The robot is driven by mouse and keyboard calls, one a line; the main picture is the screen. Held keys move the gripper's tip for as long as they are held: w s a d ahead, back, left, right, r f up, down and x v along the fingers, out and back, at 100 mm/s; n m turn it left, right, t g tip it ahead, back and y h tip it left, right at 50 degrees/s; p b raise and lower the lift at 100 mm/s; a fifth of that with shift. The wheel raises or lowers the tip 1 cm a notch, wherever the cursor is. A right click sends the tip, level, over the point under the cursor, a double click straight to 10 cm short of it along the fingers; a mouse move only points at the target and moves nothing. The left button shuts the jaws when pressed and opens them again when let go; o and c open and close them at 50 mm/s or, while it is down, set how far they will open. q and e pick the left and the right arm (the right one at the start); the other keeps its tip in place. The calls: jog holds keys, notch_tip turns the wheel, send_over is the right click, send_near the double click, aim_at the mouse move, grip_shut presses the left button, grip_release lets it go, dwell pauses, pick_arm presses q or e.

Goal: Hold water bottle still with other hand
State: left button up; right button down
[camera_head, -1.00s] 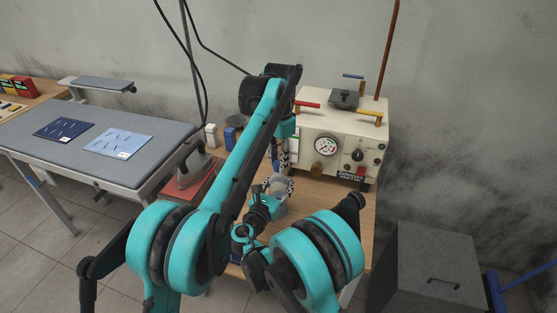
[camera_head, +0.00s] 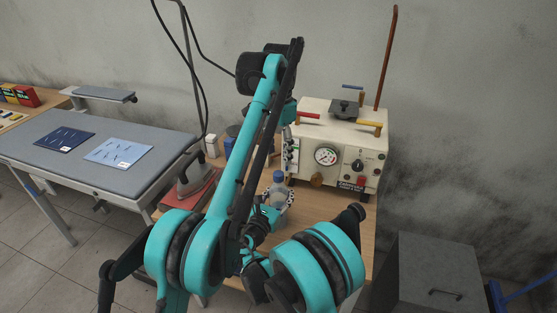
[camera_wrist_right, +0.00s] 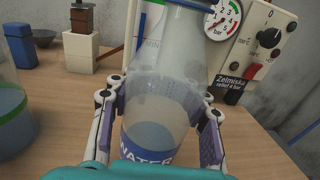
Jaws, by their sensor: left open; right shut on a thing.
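The water bottle (camera_head: 277,193) stands on the wooden bench in front of the cream machine, its blue cap (camera_head: 279,176) on top. In the right wrist view the clear bottle (camera_wrist_right: 155,115) fills the middle, with a blue WATER label and liquid low inside. My right gripper (camera_head: 276,199) is shut around its body, one patterned finger on each side, as the right wrist view shows (camera_wrist_right: 160,115). My left gripper (camera_head: 291,151) is open, higher than the bottle and in front of the machine's left side; my left arm partly hides it.
The cream machine (camera_head: 337,145) with a gauge and coloured handles stands behind the bottle. An iron (camera_head: 193,172) rests on a red pad to the left. A clear container (camera_wrist_right: 12,115) stands left of the bottle. A grey padded table (camera_head: 100,145) is further left.

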aim_at(274, 203)
pick_arm(q)
jog(key=shift+r, duration=0.2)
pick_arm(e)
jog(key=c, duration=0.7)
grip_release()
jog(key=shift+s, duration=0.1)
jog(key=v, duration=1.2)
